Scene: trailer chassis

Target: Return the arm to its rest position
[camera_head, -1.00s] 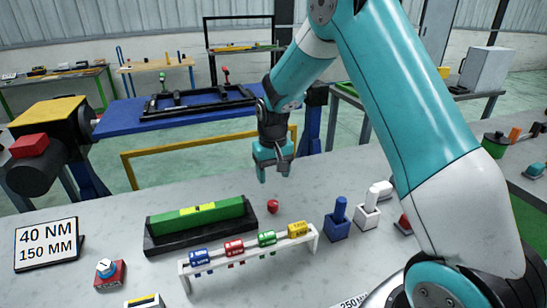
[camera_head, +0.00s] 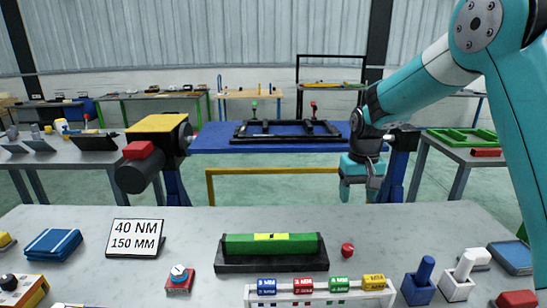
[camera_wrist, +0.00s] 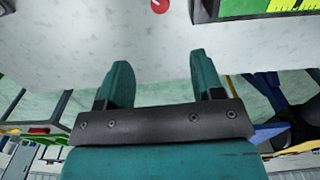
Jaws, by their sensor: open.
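My gripper (camera_head: 359,191) hangs from my teal arm at the right of the head view, fingers pointing down, near the far edge of the grey table (camera_head: 420,225). In the wrist view its two teal fingers (camera_wrist: 158,82) stand apart with nothing between them. A small red round object (camera_head: 347,250) lies on the table below and in front of the gripper, apart from it; it also shows at the top of the wrist view (camera_wrist: 159,5).
A green block in a black holder (camera_head: 270,252) and a white rack (camera_head: 315,297) of coloured tags stand on the table. Blue (camera_head: 419,281) and white (camera_head: 460,279) holders stand at right. A sign (camera_head: 135,238) stands at left. A blue bench (camera_head: 225,139) with a black frame is behind.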

